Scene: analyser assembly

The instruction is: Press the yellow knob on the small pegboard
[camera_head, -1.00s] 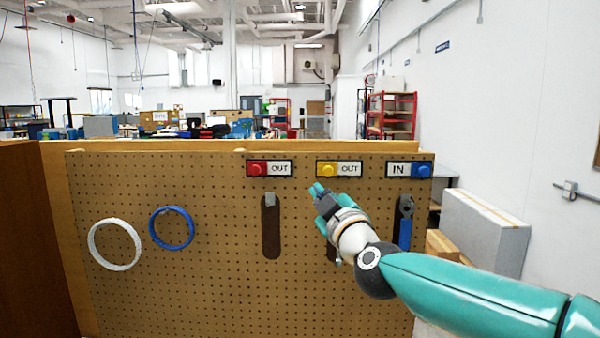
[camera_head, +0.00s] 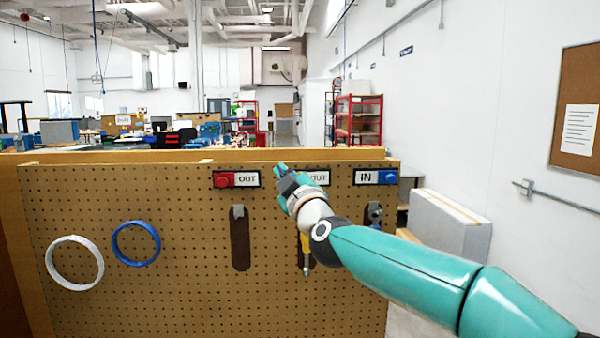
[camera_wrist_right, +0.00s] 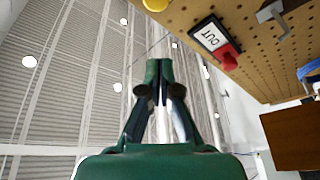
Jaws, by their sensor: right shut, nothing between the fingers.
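The pegboard (camera_head: 200,305) stands upright ahead of me, with a row of labelled knobs along its top. My right gripper (camera_head: 280,168) is shut and empty, in front of the middle panel (camera_head: 318,178) marked OUT. It hides the yellow knob in the head view. In the right wrist view the yellow knob (camera_wrist_right: 155,4) shows partly at the top edge, above and apart from the shut fingertips (camera_wrist_right: 158,65) in the picture. My left gripper is not in view.
A red knob (camera_head: 223,180) sits left of my gripper and a blue knob (camera_head: 387,177) right. A white ring (camera_head: 51,262) and a blue ring (camera_head: 115,242) hang at left. A yellow-handled tool (camera_head: 305,242) hangs below my arm. Grey boxes (camera_head: 455,232) stand at right.

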